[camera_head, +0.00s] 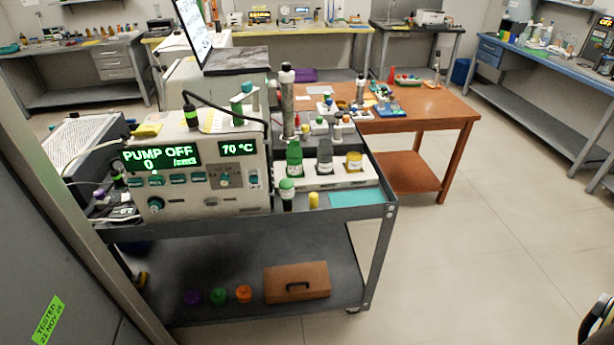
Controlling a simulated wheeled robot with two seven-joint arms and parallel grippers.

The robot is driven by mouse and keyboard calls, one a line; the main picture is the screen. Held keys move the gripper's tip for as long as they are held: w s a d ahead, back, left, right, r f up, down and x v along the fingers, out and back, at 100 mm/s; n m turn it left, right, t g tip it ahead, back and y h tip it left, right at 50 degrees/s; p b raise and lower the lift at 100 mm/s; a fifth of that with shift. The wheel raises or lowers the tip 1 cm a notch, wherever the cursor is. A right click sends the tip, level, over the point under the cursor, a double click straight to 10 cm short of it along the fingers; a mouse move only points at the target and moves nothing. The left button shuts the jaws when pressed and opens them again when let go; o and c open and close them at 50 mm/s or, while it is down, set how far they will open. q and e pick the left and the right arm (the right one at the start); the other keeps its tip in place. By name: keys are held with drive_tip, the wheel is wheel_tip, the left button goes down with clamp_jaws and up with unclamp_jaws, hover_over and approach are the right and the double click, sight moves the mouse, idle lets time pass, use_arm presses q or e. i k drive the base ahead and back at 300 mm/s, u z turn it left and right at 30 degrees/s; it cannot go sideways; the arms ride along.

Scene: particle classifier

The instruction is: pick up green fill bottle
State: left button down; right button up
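A green bottle (294,158) stands upright on the cart, at the left end of a white holder (342,180). I cannot tell from the view which of the two green ones is the fill bottle.
The grey cart (240,228) also carries a machine reading "PUMP OFF" (190,170) left of the bottles. A small yellow vial (313,200) and a teal mat (356,197) lie near its front edge. An orange wooden table (440,110) stands behind.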

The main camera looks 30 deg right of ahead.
sight(294, 159)
drive_tip(key=z, duration=0.25)
drive_tip(key=i, duration=0.95)
